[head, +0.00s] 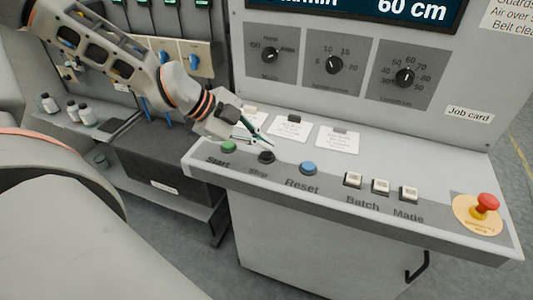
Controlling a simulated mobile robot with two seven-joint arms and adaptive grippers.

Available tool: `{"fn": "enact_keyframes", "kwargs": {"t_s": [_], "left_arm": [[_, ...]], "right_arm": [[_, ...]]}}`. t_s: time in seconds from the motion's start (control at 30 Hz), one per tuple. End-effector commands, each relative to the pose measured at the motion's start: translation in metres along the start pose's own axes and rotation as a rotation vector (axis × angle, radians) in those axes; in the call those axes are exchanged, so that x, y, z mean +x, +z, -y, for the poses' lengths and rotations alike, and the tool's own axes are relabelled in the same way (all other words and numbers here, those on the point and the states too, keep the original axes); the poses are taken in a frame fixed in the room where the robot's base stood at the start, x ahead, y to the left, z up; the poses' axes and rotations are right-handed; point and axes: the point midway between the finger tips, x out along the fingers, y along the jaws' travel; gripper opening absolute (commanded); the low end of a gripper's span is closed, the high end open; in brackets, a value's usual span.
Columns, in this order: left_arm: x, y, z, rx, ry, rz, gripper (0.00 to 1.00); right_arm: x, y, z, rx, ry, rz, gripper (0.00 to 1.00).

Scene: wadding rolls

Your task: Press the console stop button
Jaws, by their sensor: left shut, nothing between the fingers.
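The console's sloped ledge (330,172) carries a row of push buttons. The black stop button (266,157), labelled "Stop", sits between the green start button (229,147) and the blue reset button (308,168). My left gripper (268,141) comes in from the left and is shut and empty. Its fingertips point at the stop button and appear just behind and above it. I cannot tell whether they touch it. My right gripper is not in view.
A red emergency knob (487,203) on a yellow plate stands at the ledge's right end. White batch and made keys (381,186) lie left of it. Paper cards (290,127) lie behind the buttons. Three dials (334,65) and a display (370,8) are above. Small bottles (73,112) stand on a left shelf.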

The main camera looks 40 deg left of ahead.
Motion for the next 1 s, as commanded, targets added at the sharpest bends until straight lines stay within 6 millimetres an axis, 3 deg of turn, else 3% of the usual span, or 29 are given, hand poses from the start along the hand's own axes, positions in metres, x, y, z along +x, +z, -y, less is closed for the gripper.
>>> {"fn": "enact_keyframes", "kwargs": {"t_s": [0.77,1.0], "left_arm": [[0.0005,0.0004,-0.0004,0.000,0.001,0.000,0.00],[0.0056,0.0040,-0.0040,-0.001,0.002,0.000,0.00]], "right_arm": [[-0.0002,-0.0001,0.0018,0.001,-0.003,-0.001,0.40],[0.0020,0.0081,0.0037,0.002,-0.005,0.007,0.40]]}}
